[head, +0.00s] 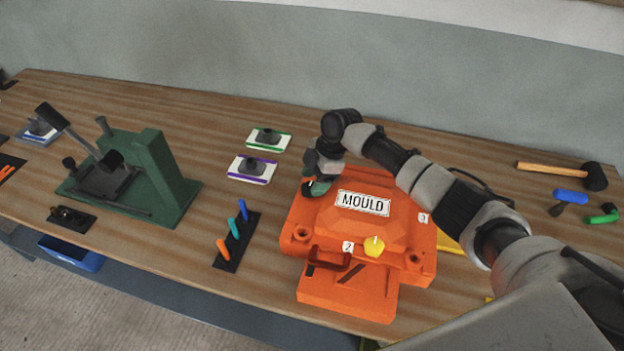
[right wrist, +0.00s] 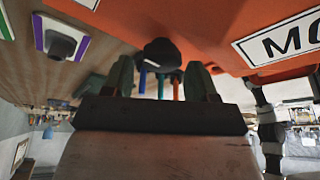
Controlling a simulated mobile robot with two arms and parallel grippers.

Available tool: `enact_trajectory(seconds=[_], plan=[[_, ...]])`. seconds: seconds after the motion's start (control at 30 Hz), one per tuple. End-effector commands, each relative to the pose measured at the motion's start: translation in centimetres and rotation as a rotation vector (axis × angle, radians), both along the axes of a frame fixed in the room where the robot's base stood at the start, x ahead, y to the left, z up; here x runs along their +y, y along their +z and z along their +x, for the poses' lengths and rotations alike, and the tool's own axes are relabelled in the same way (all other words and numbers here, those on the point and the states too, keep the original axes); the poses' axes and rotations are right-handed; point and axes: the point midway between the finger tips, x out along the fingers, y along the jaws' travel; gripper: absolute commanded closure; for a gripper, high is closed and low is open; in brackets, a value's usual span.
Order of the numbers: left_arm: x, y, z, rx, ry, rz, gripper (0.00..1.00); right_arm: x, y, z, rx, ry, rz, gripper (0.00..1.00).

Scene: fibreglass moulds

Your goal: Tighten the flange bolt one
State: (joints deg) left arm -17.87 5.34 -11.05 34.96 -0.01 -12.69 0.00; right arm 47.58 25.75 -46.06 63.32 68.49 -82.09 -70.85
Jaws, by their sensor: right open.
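The orange mould (head: 325,222), labelled MOULD, sits on the bench with tags 2 and 3 showing; no tag 1 is readable. My right gripper (head: 314,190) is at the mould's far left corner, pointing down. In the right wrist view my right gripper (right wrist: 161,80) has its fingers apart, with a dark rounded piece (right wrist: 160,50) showing between or just beyond the tips. This may be flange bolt one; I cannot tell whether the fingers touch it. In the head view that corner is hidden by the gripper. My left gripper is not in view.
A yellow knob (head: 374,247) is on the mould's front. A rack (head: 232,262) with blue, teal and orange handles stands left of it. A green fixture (head: 165,180) is further left. A mallet (head: 595,177) lies at right. Bench between rack and fixture is clear.

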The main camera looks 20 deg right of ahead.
Motion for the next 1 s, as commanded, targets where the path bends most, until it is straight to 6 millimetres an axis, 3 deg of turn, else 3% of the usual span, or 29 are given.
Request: enact_trajectory(seconds=[0.1, 0.2, 0.47, 0.7, 1.0], plan=[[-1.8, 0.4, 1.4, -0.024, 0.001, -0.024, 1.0, 0.5, -1.0, 0.0, 0.0, -0.001, 0.001, 0.42], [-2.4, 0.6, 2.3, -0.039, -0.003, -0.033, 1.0, 0.7, -1.5, 0.0, 0.0, 0.001, 0.001, 0.42], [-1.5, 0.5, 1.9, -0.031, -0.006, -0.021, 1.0, 0.8, -1.7, 0.0, -0.001, 0.001, 0.0, 0.42], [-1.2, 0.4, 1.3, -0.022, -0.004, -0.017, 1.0, 0.7, -1.7, 0.0, -0.001, 0.001, 0.0, 0.76], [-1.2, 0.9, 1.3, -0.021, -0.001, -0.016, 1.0, 0.8, -1.6, -0.1, -0.001, -0.035, 0.001, 0.76]])
